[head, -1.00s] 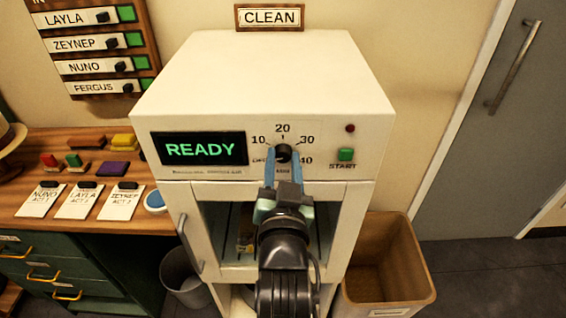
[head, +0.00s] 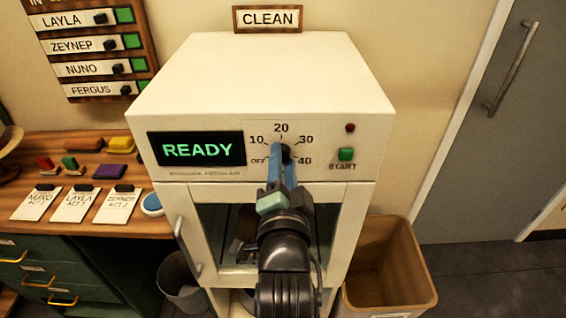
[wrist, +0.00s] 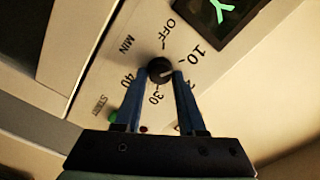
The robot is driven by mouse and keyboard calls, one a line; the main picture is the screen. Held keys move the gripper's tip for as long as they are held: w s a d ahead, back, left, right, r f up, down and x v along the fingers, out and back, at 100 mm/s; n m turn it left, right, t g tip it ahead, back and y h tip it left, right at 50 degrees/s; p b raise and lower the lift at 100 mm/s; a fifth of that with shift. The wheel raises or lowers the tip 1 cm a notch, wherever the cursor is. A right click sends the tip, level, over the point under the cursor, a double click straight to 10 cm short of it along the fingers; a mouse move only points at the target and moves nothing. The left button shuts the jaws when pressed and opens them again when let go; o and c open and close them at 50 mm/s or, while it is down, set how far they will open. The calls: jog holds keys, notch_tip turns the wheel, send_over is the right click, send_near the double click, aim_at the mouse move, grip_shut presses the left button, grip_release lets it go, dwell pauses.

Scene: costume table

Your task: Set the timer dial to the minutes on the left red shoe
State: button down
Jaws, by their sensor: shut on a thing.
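The timer dial (head: 286,153) is a small black knob on the front panel of the white cabinet (head: 255,85). Around it are OFF, 10, 20, 30 and 40; a MIN label shows in the wrist view. My gripper (head: 280,160) reaches up from below, its blue fingers shut on the dial. In the wrist view my gripper (wrist: 160,80) has a finger on each side of the dial (wrist: 159,68) and covers part of the 20. A pale mark shows on the knob, but I cannot tell its setting surely. I cannot make out a red shoe; the cabinet's inside is dark and partly hidden by my arm.
The display (head: 197,149) reads READY. A green START button (head: 346,154) and a dark red lamp (head: 350,128) are right of the dial. A tan bin (head: 385,265) stands at the right. A wooden desk (head: 150,225) with name cards stands at the left.

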jog(key=shift+m, duration=0.3)
jog(key=c, duration=0.5)
grip_release()
jog(key=shift+s+b, duration=1.15)
jog(key=shift+s, duration=5.35)
